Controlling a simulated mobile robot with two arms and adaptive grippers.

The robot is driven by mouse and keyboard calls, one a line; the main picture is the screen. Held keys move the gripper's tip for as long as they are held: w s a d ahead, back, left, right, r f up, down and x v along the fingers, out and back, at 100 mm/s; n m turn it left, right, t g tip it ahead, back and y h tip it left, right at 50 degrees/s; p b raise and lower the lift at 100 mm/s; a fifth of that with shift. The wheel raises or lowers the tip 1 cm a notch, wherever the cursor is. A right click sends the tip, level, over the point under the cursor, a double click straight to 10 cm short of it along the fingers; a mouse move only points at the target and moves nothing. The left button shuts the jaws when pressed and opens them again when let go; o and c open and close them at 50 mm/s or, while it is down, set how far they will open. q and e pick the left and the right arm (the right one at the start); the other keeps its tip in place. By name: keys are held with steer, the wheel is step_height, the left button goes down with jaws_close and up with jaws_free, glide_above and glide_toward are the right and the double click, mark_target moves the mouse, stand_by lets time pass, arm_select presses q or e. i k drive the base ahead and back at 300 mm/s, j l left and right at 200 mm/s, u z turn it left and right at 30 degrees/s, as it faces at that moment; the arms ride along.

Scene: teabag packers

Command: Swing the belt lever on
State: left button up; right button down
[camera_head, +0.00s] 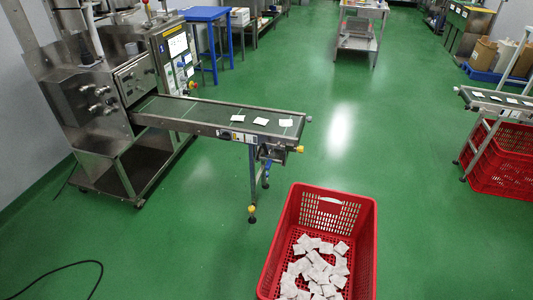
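A packing machine (115,85) stands at the upper left, and a narrow conveyor belt (190,111) runs from it to the right. Several white teabags (261,121) lie on the belt near its free end. A small dark switch or lever (224,134) sits on the conveyor's near side rail, beside a white label (243,138). It is too small to tell its position. A yellow knob (300,149) sticks out below the belt's end. Neither of my grippers shows in the head view.
A red crate (366,250) holding several teabags (318,268) stands on the floor below the belt's end. A second conveyor (500,104) and red crates (505,165) stand at the right. A black cable (70,266) lies at lower left. Green floor between is clear.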

mark_target(268, 153)
steer(key=i+j+z, duration=0.3)
steer(key=i+j, duration=0.15)
steer(key=j, duration=0.2)
steer(key=i+j+z, duration=0.2)
steer(key=j, duration=0.15)
steer(key=i+j+z, duration=0.15)
steer(key=j, duration=0.25)
steer(key=i+j+z, duration=0.15)
steer(key=j, duration=0.25)
steer(key=i+j+z, duration=0.15)
steer(key=j, duration=0.25)
steer(key=j+z, duration=0.2)
steer(key=j, duration=0.25)
